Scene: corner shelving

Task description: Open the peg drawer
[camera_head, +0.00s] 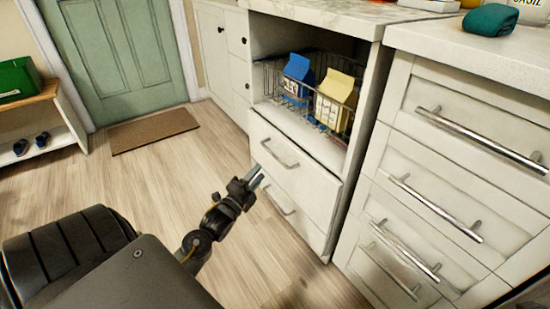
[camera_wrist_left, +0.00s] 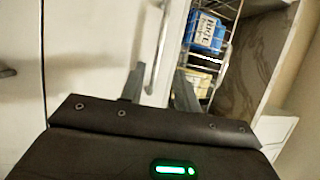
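The middle cabinet has two white drawers under an open bay. The upper drawer (camera_head: 305,174) has a silver bar handle (camera_head: 280,155). The lower drawer (camera_head: 300,219) has a similar handle (camera_head: 277,203). No label shows which is the peg drawer. My left gripper (camera_head: 257,179) is in front of these drawers, near the upper handle in the picture. In the left wrist view, its fingers (camera_wrist_left: 160,88) are apart, with a silver bar handle (camera_wrist_left: 161,42) showing between and beyond them. I cannot tell whether they touch it. My right gripper is not in view.
A wire basket (camera_head: 340,93) above the drawers holds a blue carton (camera_head: 297,75) and a yellow carton (camera_head: 335,97). A cabinet with several long-handled drawers (camera_head: 463,128) stands to the right. The wooden floor (camera_head: 180,165) is open to the left, with a brown mat (camera_head: 153,129).

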